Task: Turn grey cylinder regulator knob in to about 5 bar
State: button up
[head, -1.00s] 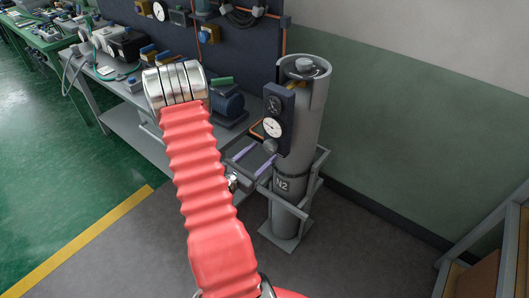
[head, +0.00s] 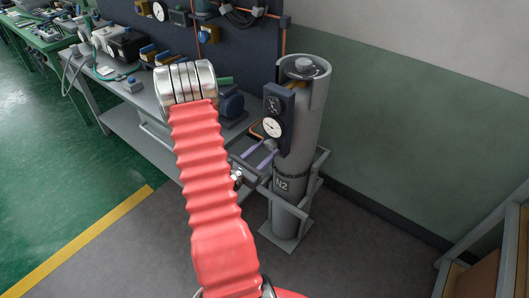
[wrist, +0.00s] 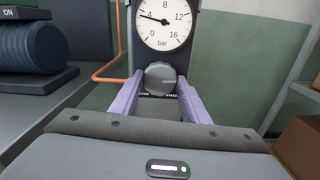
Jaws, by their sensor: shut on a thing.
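The grey regulator knob (wrist: 160,77) sits below the round white gauge (wrist: 166,22) in the wrist view. The gauge's dark needle points left and slightly up, close to the 4 bar mark. My gripper (wrist: 161,80) has its two purple fingers shut on the knob, one on each side. In the head view, my gripper (head: 268,150) reaches the lower end of the dark regulator panel (head: 279,118) on the grey N2 cylinder (head: 305,125). The fingers partly hide the knob there.
The cylinder stands upright in a grey metal frame (head: 318,172) near the green wall. A workbench (head: 150,105) with tools and a blue motor (head: 232,104) is to the left. An orange pipe (wrist: 110,78) runs beside the panel.

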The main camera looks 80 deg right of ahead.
jog(key=shift+w, duration=0.15)
jog(key=shift+c, duration=1.4)
jog(key=shift+a, duration=0.15)
jog(key=shift+d+m, duration=0.2)
jog(key=shift+m, duration=0.2)
jog(key=shift+w+r+m, duration=0.1)
jog(key=shift+m, duration=2.5)
jog(key=o, duration=1.1)
jog(key=shift+c, duration=0.2)
jog(key=shift+a, duration=0.15)
